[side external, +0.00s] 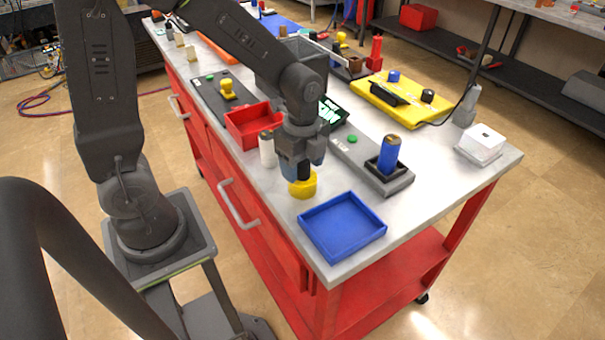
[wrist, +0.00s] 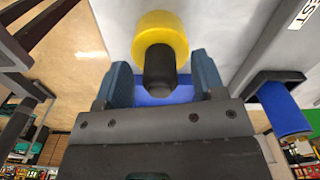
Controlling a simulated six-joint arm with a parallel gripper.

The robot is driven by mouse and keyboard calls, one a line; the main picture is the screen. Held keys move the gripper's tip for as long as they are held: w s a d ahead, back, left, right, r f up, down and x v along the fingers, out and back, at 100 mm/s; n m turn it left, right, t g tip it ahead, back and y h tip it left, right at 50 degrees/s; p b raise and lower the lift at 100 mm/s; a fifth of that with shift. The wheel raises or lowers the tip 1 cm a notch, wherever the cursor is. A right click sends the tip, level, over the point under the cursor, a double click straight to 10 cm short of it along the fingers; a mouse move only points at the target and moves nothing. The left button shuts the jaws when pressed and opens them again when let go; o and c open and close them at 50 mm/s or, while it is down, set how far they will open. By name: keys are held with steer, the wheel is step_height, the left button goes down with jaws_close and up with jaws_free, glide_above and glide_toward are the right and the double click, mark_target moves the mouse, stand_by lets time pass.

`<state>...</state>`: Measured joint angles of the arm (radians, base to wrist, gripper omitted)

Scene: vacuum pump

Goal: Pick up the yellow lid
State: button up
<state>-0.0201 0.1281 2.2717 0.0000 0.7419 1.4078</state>
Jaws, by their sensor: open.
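The yellow lid (side external: 303,187) is near the front edge of the grey worktop, left of the blue tray. It also shows in the wrist view (wrist: 161,28) as a round yellow piece with a black knob. My gripper (side external: 303,165) is above the lid, pointing down. In the wrist view its two blue fingers (wrist: 163,77) stand apart on either side of the black knob. Gaps show between the knob and both fingers, so the gripper is open and holds nothing.
The empty blue tray (side external: 342,226) is close on the right. A white cylinder (side external: 267,149) and a red tray (side external: 252,125) stand on the left. A blue cylinder (side external: 389,154) stands upright on a grey base behind. A white box (side external: 482,143) is at the far right.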

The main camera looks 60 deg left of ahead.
steer(key=shift+c, duration=0.3)
steer(key=c, duration=1)
steer(key=shift+o, duration=0.2)
